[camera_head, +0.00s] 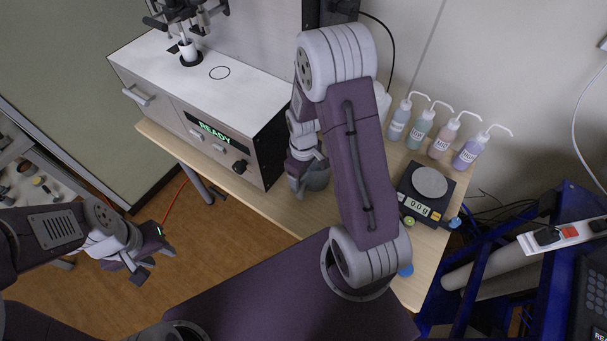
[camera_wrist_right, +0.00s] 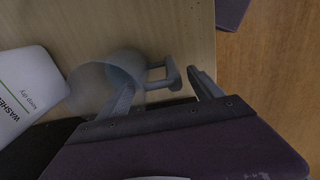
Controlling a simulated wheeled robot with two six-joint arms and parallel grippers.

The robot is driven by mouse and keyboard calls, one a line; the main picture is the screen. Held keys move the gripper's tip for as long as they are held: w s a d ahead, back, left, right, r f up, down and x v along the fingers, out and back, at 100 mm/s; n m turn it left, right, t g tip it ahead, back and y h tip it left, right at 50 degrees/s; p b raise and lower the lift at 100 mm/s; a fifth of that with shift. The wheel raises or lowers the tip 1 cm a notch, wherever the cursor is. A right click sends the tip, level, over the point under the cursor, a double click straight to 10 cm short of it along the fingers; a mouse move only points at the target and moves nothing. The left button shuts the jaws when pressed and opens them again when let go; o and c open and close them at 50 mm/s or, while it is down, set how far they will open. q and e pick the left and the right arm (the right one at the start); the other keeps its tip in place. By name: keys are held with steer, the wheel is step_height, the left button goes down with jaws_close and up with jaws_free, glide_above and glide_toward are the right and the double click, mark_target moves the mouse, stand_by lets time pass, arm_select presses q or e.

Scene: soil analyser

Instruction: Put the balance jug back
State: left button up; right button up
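The translucent grey jug (camera_wrist_right: 92,88) stands on the wooden bench, its handle (camera_wrist_right: 163,76) pointing right in the right wrist view. In the head view the jug (camera_head: 318,179) is partly hidden by my right arm. My right gripper (camera_wrist_right: 166,92) is open at the jug, with the handle in the gap between its fingers; I cannot tell whether they touch it. The balance (camera_head: 428,190) stands on the bench to the right, its round pan empty and its display reading 0.0 g. My left gripper (camera_head: 153,262) appears open and empty above the floor at left.
The analyser (camera_head: 206,112) reading READY stands left of the jug. Several wash bottles (camera_head: 440,140) line the wall behind the balance. A white container labelled WASHER (camera_wrist_right: 28,95) stands close beside the jug. A blue frame (camera_head: 490,255) stands right of the bench.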

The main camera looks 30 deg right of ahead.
step_height(320, 180, up, 12)
steer(key=p, duration=0.1)
steer(key=s+a+m+t, duration=0.1)
steer(key=s+a+m, duration=0.4)
steer(key=s, duration=0.2)
steer(key=shift+s+a+f+m, duration=0.25)
steer(key=shift+s+a+m, duration=0.05)
steer(key=shift+s+m, duration=0.1)
